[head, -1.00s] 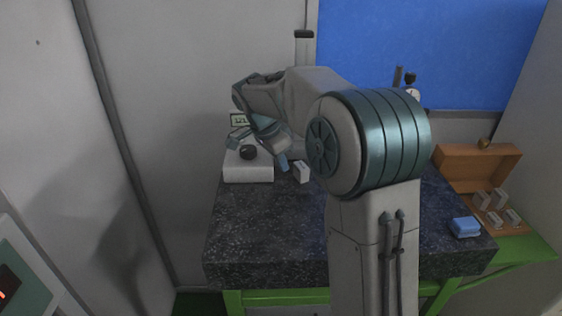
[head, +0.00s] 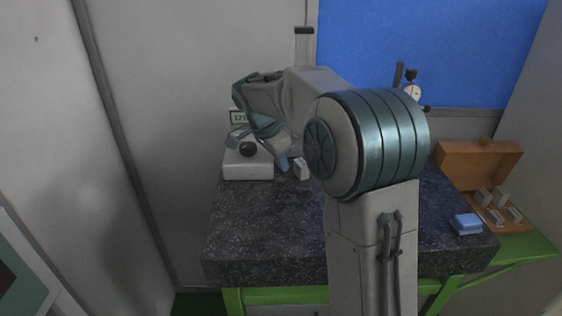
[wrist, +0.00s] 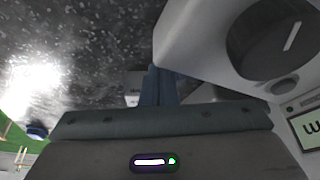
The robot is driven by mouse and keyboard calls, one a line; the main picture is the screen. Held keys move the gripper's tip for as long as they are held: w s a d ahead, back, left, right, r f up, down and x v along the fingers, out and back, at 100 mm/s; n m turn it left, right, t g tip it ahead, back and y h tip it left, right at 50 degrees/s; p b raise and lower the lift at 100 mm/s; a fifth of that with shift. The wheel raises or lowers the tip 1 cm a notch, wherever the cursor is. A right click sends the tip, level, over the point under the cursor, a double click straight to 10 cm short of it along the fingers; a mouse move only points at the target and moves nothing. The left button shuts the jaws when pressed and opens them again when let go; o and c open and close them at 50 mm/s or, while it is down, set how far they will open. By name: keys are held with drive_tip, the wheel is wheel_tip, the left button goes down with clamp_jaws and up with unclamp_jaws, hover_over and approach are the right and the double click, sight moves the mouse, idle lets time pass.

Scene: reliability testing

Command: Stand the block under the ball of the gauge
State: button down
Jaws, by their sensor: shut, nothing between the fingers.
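A small light grey block (head: 301,169) stands on the dark stone plate, partly hidden by my arm. It also shows in the wrist view (wrist: 132,88), partly behind my fingers. My gripper (head: 284,165) points down just left of the block; its narrow blue fingers are together (wrist: 160,84). I cannot tell whether they touch the block. A white unit (head: 248,166) with a black knob and a small green-lit display (head: 239,117) is left of the gripper. A column (head: 304,48) rises behind my arm. The gauge's ball is not visible; my arm hides that area.
A dark speckled stone plate (head: 255,240) on a green frame is clear in front. At right are a blue item (head: 467,223) and an open wooden box (head: 480,165) with several grey blocks. A round dial on a stand (head: 412,92) is at the back right.

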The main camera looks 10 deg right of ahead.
drive_tip(key=shift+d, duration=0.15)
drive_tip(key=shift+s+d+b, duration=0.25)
drive_tip(key=shift+d+b, duration=0.05)
drive_tip(key=shift+d, duration=0.85)
drive_tip(key=shift+w+a+r+p, duration=0.1)
drive_tip(key=shift+a+r+p, duration=0.25)
drive_tip(key=shift+r+p, duration=0.25)
drive_tip(key=shift+w+a+r+p, duration=0.1)
drive_tip(key=shift+a+r+p, duration=0.25)
drive_tip(key=shift+r, duration=0.4)
drive_tip(key=shift+a+r+p, duration=0.3)
drive_tip(key=shift+r+p, duration=0.2)
drive_tip(key=shift+r, duration=0.15)
